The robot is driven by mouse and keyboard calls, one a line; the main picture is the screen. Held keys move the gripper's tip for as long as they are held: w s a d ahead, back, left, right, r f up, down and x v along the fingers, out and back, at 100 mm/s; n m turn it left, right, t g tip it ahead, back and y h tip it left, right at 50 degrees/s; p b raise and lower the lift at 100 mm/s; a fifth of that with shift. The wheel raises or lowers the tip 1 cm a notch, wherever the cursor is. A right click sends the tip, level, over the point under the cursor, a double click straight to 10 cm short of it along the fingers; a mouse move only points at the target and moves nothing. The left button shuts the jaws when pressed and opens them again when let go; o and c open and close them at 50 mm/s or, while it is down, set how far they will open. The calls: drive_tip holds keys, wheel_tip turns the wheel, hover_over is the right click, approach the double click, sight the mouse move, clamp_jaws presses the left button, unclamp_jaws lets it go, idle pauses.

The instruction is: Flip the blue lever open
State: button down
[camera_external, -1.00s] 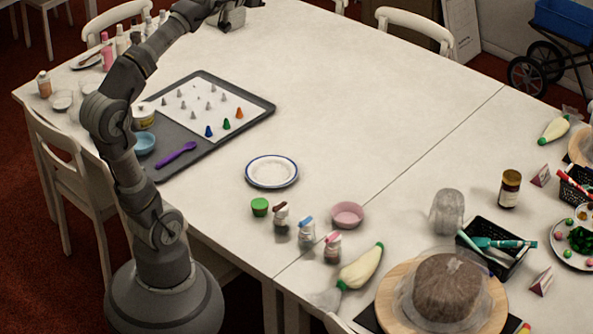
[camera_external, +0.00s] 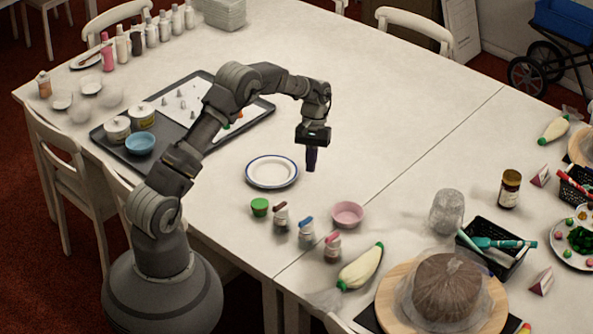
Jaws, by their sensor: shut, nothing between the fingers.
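Three small jars with flip lids stand in a row near the table's front edge. The middle jar (camera_external: 306,237) has the blue lever (camera_external: 305,222) on top. A jar with a brown lid (camera_external: 280,209) stands to its left, and one with a pink lid (camera_external: 332,241) to its right. My gripper (camera_external: 311,168) points down, shut and empty, above the table behind the blue lever and beside the white plate. It is apart from the lever. Whether the blue lever is fully down is too small to tell.
A blue-rimmed plate (camera_external: 272,172), a green cup (camera_external: 260,206) and a pink bowl (camera_external: 347,214) are close by. A piping bag (camera_external: 361,266) and a wrapped cake (camera_external: 446,286) lie to the right. The table behind my gripper is clear.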

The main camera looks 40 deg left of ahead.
sight(302, 221)
drive_tip(key=shift+s+d+f+g, duration=0.1)
drive_tip(key=shift+s+f+g, duration=0.3)
drive_tip(key=shift+f, duration=0.4)
drive_tip(key=b+x, duration=0.1)
drive_tip(key=x, duration=0.2)
drive_tip(key=s+d+b+x, duration=0.1)
drive_tip(key=b+x, duration=0.1)
drive_tip(key=x, duration=0.2)
drive_tip(key=s+r+b+x, duration=0.1)
drive_tip(key=x, duration=0.3)
drive_tip(key=shift+s+d+f, duration=0.1)
drive_tip(key=shift+d, duration=0.05)
drive_tip(key=shift+s+d, duration=0.25)
drive_tip(key=shift+s, duration=0.2)
